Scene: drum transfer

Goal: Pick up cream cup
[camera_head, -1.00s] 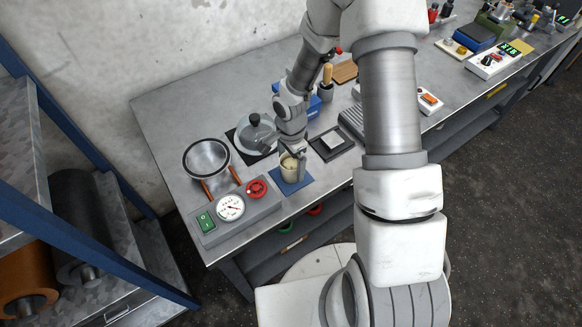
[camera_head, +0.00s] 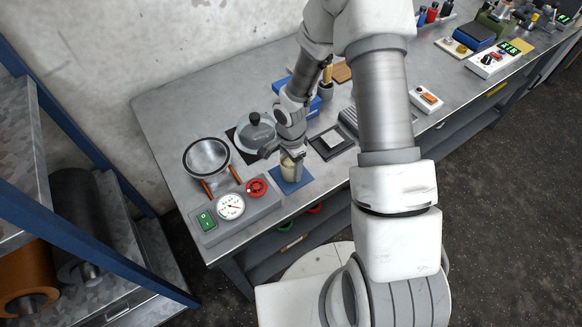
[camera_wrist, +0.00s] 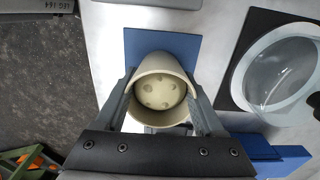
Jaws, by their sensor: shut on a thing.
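The cream cup (camera_head: 287,168) is over the blue mat (camera_head: 300,184) near the bench's front edge. In the wrist view the blue mat (camera_wrist: 133,42) shows behind the cup. I cannot tell whether the cup's base touches the mat.
A grey control box with a gauge (camera_head: 231,206) and a pan (camera_head: 206,158) stand left of the cup. A dark square tray (camera_head: 331,143) lies to the right.

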